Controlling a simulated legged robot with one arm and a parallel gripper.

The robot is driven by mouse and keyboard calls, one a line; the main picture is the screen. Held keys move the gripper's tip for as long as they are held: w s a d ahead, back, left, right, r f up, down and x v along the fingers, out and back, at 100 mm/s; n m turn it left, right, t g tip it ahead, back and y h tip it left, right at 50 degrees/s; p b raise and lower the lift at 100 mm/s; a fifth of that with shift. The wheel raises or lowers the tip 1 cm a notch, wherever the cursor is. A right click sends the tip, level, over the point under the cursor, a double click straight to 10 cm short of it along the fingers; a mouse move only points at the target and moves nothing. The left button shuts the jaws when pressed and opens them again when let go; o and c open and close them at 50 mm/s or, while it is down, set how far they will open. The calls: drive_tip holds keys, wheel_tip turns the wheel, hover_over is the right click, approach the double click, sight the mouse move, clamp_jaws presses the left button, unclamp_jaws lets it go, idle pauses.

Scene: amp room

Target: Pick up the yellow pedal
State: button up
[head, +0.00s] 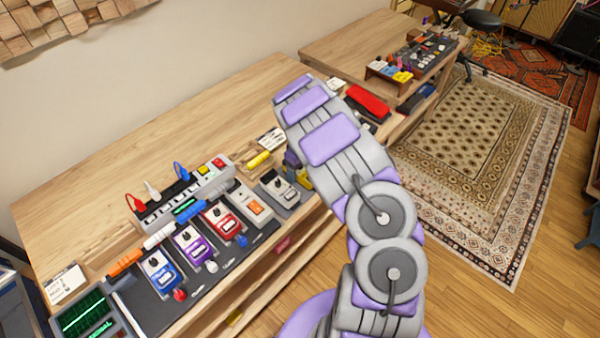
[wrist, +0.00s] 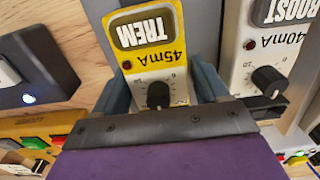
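The yellow pedal (wrist: 158,70) has a dark panel reading TREM, a 45mA marking, a red light and a black knob. In the wrist view it lies between the two blue-grey fingers of my gripper (wrist: 162,92). One finger is on each side of it, spread apart. I cannot tell whether either finger touches it. In the head view my arm hides most of that spot, and only a small yellow patch (head: 304,180) shows beside the arm.
A white BOOST pedal (wrist: 268,55) stands close on the right in the wrist view. The head view shows a row of pedals, including a red one (head: 222,219) and a purple one (head: 193,246), on a wooden bench (head: 150,130).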

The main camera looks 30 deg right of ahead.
drive_tip(key=shift+d, duration=0.5)
drive_tip(key=c, duration=0.5)
drive_tip(key=shift+s+f, duration=0.1)
drive_tip(key=c, duration=0.4)
drive_tip(key=shift+c, duration=0.2)
